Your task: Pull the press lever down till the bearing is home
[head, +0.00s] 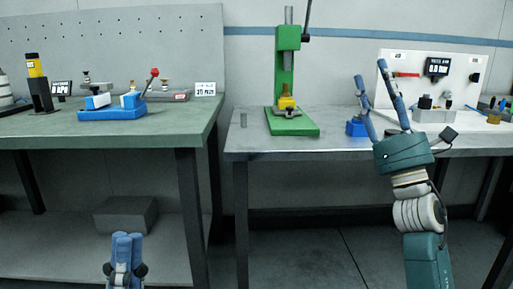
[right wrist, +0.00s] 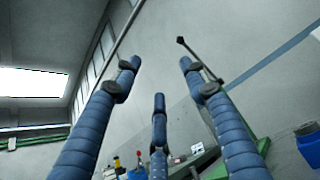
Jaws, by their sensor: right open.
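The green press (head: 285,75) stands on the right-hand bench. Its dark lever (head: 308,14) rises from the right of the press head and leaves the top of the head view. A yellow part (head: 287,103) sits under the ram; I cannot make out the bearing separately. My right gripper (head: 371,66) is open and empty, fingers up, to the right of the press and apart from the lever. In the right wrist view, a thin dark-tipped rod, apparently the lever (right wrist: 198,58), shows beyond the spread fingers (right wrist: 160,80). My left gripper (head: 128,236) is low, before the left bench; its opening is unclear.
A blue container (head: 356,128) stands right of the press, partly near my right arm. A white panel (head: 450,65) with tools stands behind at right. The left bench (head: 150,134) carries a blue fixture (head: 110,113).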

